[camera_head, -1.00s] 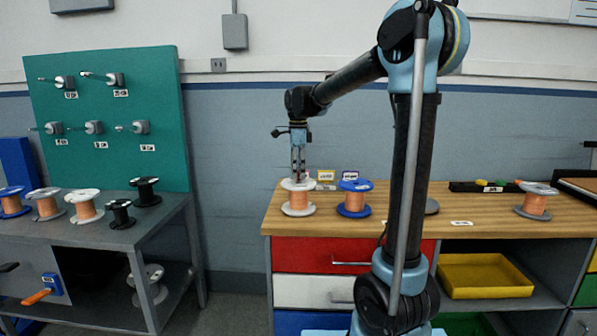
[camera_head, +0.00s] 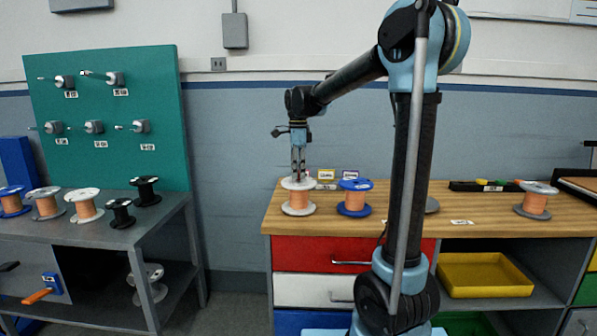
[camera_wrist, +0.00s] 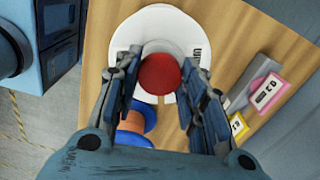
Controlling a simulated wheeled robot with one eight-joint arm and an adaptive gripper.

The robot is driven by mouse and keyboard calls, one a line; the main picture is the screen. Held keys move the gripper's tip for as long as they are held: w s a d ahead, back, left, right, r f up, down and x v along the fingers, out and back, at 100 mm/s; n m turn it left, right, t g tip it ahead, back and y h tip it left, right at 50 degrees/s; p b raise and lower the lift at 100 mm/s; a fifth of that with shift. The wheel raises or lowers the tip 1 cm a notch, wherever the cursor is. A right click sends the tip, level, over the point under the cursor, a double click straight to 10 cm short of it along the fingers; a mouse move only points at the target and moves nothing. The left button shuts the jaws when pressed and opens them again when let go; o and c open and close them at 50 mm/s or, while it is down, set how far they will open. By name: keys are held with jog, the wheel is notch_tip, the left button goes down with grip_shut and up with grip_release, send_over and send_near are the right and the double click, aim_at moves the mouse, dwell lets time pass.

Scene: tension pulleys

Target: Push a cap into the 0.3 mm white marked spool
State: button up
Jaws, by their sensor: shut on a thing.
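A white-flanged spool (camera_head: 298,208) with copper wire stands upright on the wooden bench. Its white top flange also shows in the wrist view (camera_wrist: 124,43), with dark print at its right side that I cannot read fully. My gripper (camera_head: 298,174) points straight down at the spool's top. In the wrist view my gripper (camera_wrist: 160,84) is shut on a round red cap (camera_wrist: 159,73), which lies over the middle of the flange. The cap's underside and the spool's hole are hidden, so I cannot tell whether the cap touches the spool.
A blue spool (camera_head: 354,198) stands close to the right of the white one. Small framed label cards (camera_head: 326,175) stand behind them. Another grey-topped spool (camera_head: 536,200) is at the bench's right. The left bench (camera_head: 60,237) holds several spools. The wooden bench's left edge is near.

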jog(key=shift+f, duration=0.2)
jog(key=shift+f, duration=0.4)
jog(key=shift+f, duration=0.3)
jog(key=shift+f, duration=0.15)
jog(key=o, duration=0.9)
